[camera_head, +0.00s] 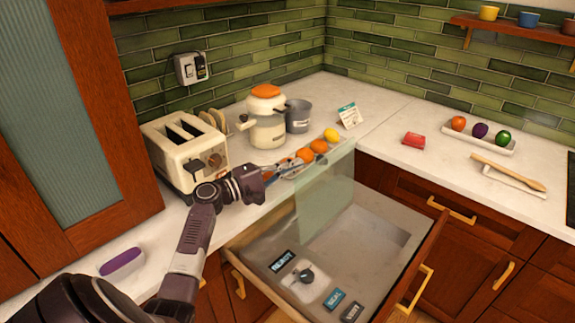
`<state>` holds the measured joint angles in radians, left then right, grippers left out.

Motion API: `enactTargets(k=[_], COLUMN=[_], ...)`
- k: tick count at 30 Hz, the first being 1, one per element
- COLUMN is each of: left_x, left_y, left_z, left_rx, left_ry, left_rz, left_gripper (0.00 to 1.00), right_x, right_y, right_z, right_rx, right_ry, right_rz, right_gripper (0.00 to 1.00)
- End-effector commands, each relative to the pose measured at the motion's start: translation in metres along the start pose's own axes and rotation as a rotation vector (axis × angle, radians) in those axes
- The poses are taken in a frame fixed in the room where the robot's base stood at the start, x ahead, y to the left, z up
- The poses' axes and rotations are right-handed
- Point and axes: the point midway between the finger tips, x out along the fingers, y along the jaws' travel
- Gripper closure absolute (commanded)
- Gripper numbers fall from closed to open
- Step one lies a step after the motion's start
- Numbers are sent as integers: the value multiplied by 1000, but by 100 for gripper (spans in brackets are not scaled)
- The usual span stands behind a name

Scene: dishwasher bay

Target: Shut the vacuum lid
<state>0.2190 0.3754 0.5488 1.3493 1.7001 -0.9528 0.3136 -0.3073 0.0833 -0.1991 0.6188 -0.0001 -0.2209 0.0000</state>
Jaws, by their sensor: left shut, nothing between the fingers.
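The vacuum lid (325,188) is a clear, greenish pane standing raised at the back of the open vacuum drawer. The drawer (345,248) has a grey steel inside and a wooden front (418,262). My left gripper (297,168) is shut and empty, just above the counter edge and close to the lid's upper left corner. I cannot tell whether it touches the lid. My right gripper is not in view.
Oranges and a lemon (331,135) lie on the counter behind my left gripper. A toaster (187,152) and a cream pot (266,122) stand nearby. A control panel with a black knob (305,275) and SEAL button (334,299) is at the drawer's front left.

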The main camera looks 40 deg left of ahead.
Motion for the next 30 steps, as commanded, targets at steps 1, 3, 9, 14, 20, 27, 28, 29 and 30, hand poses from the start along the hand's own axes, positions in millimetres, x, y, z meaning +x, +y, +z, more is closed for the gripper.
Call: enactTargets(k=[1,3,9,14,20,27,28,29,30], left_x=[11,23,41,45,45,46,46,47,48], left_y=[4,3,1,-1,-1,1,1,2,3], left_z=[1,2,1,1,1,6,7,9,13], left_rx=[-3,-3,0,0,1,20,28,36,50], left_ry=[-2,-2,-1,-1,-1,-2,-2,-2,-2], left_rz=[2,1,0,-2,-2,-7,-9,-11,-14], left_gripper=[100,100,100,100,100,100,100,100,100], right_x=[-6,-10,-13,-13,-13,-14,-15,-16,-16], right_y=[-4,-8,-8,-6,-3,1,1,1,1], right_z=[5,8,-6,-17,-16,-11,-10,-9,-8], right_rx=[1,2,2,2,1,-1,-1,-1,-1], right_ry=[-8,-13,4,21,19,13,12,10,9], right_rz=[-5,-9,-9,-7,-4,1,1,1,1], right_gripper=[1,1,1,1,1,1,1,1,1])
